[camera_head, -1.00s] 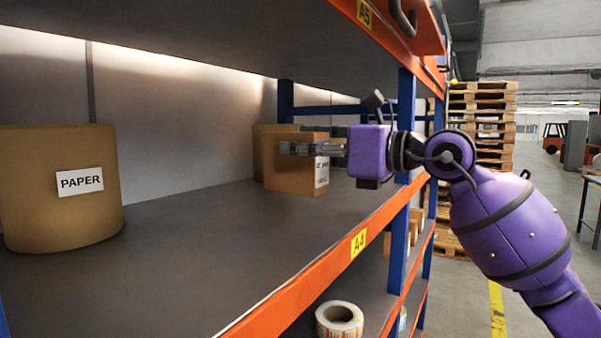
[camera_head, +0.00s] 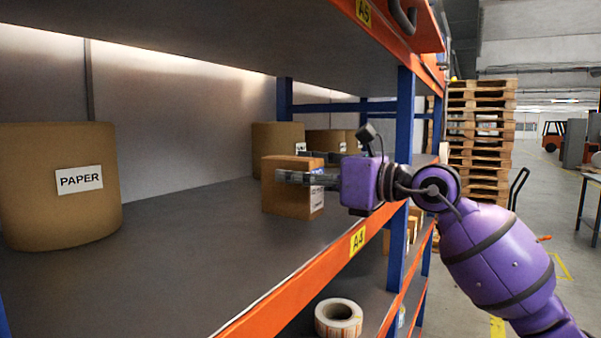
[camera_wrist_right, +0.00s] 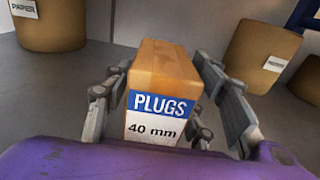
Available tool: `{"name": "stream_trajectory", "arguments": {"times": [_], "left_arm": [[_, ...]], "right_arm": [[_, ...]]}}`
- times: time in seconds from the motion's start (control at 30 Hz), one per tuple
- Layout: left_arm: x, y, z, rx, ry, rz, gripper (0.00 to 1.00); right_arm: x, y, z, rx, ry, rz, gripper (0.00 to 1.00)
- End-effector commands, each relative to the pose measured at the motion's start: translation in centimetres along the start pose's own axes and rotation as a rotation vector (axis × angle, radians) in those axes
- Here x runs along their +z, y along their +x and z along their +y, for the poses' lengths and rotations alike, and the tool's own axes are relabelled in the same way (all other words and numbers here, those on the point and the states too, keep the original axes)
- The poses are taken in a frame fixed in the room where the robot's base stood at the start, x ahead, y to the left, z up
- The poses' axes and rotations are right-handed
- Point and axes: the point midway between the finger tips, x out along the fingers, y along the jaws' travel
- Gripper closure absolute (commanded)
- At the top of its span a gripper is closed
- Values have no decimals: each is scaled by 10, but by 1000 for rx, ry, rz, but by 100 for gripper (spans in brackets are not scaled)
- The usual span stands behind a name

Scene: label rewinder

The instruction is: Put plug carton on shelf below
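The plug carton (camera_head: 288,190) is a small brown box with a blue and white label reading "PLUGS 40 mm", which shows clearly in the right wrist view (camera_wrist_right: 160,75). It is over the A4 shelf (camera_head: 200,240), roughly upright. I cannot tell whether its bottom touches the deck. In the right wrist view the fingers (camera_wrist_right: 160,105) flank the box. The shelf below (camera_head: 300,325) shows only partly, under the orange beam. My left gripper is out of view.
A large PAPER roll (camera_head: 50,200) stands at left on the same shelf. Another brown roll (camera_head: 265,140) and more brown items (camera_head: 330,142) stand behind the carton. A label roll (camera_head: 338,318) lies on the shelf below. A blue upright (camera_head: 405,110) and orange beam (camera_head: 330,265) bound the front.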

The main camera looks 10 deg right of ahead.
Motion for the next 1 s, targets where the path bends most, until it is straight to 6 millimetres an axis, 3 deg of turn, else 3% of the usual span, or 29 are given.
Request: {"name": "stream_trajectory", "arguments": {"times": [0.47, 1.0], "left_arm": [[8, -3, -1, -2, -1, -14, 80], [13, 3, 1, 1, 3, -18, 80]], "right_arm": [[4, -4, -1, -2, -1, 0, 36], [0, -104, -1, -2, 3, 4, 36]]}}
